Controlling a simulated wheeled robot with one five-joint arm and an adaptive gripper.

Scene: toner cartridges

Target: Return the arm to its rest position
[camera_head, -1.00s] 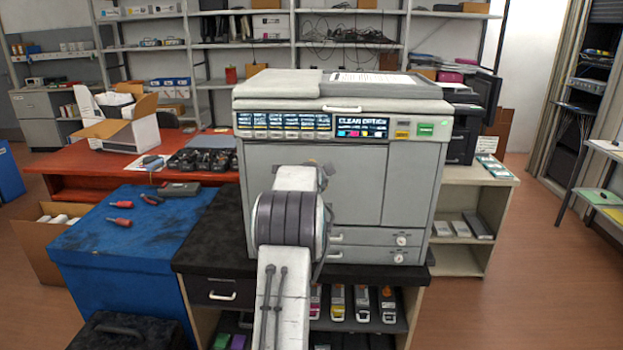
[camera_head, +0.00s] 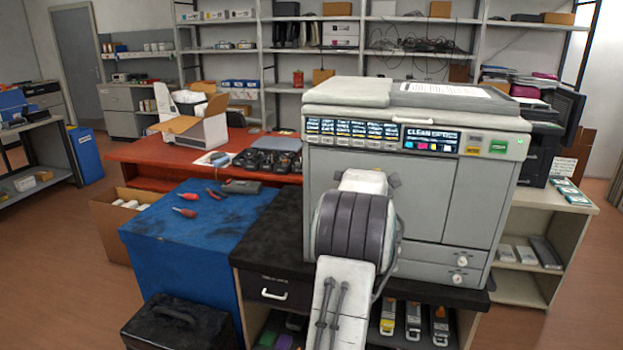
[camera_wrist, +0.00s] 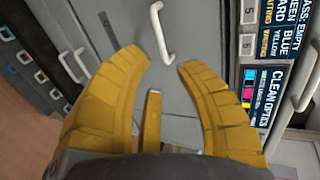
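My arm rises in front of the copier in the head view, and its links hide my gripper there. In the wrist view my gripper (camera_wrist: 165,62) shows its yellow fingers spread apart, with nothing held between them. Beyond the fingers are the grey front of the copier (camera_wrist: 110,22) and white handles, turned sideways in the picture. The grey copier (camera_head: 408,190) stands on the black-topped cabinet (camera_head: 262,240) in the head view. Its display panel (camera_head: 432,140) reads "CLEAN OPTICS" and shows coloured squares.
Toner cartridges (camera_head: 413,322) lie on the open shelf below the copier. A blue table (camera_head: 175,245) with screwdrivers stands at left, with a black case (camera_head: 178,325) before it. A red desk (camera_head: 150,158) is behind. Open floor lies at far left.

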